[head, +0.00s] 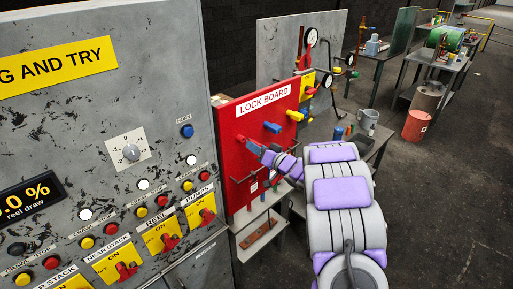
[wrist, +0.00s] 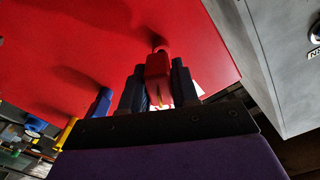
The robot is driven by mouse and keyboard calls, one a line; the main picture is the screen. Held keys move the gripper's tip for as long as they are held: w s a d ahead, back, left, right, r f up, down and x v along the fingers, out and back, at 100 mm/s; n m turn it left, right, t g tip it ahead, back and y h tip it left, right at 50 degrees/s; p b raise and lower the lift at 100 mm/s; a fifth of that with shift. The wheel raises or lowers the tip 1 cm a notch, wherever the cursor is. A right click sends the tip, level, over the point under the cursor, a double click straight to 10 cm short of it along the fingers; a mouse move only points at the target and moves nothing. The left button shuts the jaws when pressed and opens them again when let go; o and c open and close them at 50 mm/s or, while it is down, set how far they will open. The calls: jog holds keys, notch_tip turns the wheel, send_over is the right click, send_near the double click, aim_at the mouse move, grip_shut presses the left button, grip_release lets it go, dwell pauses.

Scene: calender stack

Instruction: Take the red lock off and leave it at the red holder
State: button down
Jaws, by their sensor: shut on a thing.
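My gripper (wrist: 158,92) is shut on the red lock (wrist: 158,66), which sits between its two dark fingers in the wrist view. The lock is close against the red lock board, and I cannot tell whether it hangs on a peg. In the head view my gripper (head: 254,148) reaches the left part of the red board marked LOCK BOARD (head: 238,116); the lock is hardly visible there. A blue lock (head: 272,127) and a yellow lock (head: 295,115) are on the board, right of my gripper. I cannot single out a separate red holder.
A worn grey control panel (head: 110,110) with buttons and red-handled switches on yellow plates stands at the left. A shelf (head: 262,230) is below the board. A table with a grey mug (head: 368,118) stands behind my arm. The floor at the right is mostly open.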

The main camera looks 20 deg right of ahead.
jog(key=shift+p+x, duration=0.9)
jog(key=shift+x, duration=0.6)
jog(key=shift+c, duration=2.2)
grip_release()
jog(key=p+v, duration=0.1)
jog(key=v, duration=0.6)
